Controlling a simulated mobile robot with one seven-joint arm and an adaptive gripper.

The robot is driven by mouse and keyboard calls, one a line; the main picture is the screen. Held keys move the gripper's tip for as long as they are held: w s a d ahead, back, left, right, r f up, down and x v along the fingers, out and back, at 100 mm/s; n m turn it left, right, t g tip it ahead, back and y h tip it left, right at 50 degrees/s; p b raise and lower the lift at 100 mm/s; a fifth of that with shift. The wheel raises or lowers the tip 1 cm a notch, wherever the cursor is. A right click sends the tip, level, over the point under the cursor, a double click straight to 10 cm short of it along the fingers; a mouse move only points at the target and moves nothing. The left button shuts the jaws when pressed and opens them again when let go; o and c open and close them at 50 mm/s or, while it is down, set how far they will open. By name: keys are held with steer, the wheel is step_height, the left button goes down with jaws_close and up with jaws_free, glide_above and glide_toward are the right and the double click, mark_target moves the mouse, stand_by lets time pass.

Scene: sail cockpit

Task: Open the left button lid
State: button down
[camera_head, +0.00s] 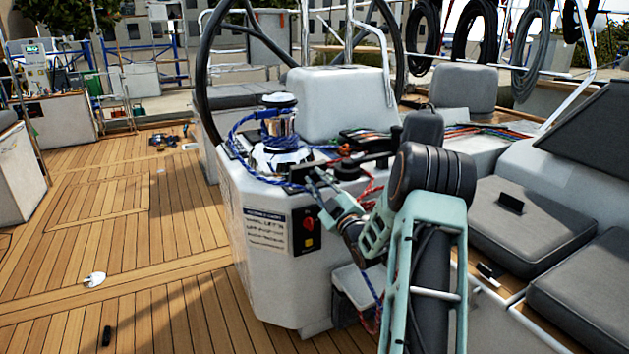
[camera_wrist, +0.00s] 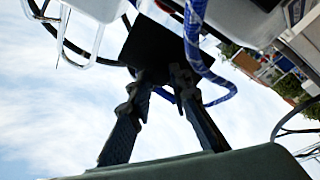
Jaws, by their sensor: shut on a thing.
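My gripper (camera_head: 314,180) is at the top edge of the white console, just right of the silver winch. It is shut on a thin dark flap, which appears to be the left button lid (camera_head: 301,171). In the wrist view a black square lid (camera_wrist: 158,42) stands between and beyond the fingertips (camera_wrist: 158,80). The lid looks raised on edge, but its hinge and the button under it are hidden. A round black button piece with a red part (camera_head: 348,169) sits to the right of my gripper.
The winch (camera_head: 281,128) carries blue rope, and a blue rope (camera_wrist: 193,45) passes close beside the lid and fingers. Red rope hangs near my wrist. The wooden deck (camera_head: 130,235) at left is mostly clear.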

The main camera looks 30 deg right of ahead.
steer(key=shift+s+f+t, duration=0.1)
steer(key=shift+f+t, duration=0.05)
steer(key=shift+t, duration=0.25)
steer(key=c, duration=1.8)
jaws_free()
steer(key=shift+o, duration=0.2)
steer(key=shift+s+f, duration=0.1)
steer(key=v, duration=1.1)
steer(key=shift+s, duration=0.4)
steer(key=shift+w, duration=0.1)
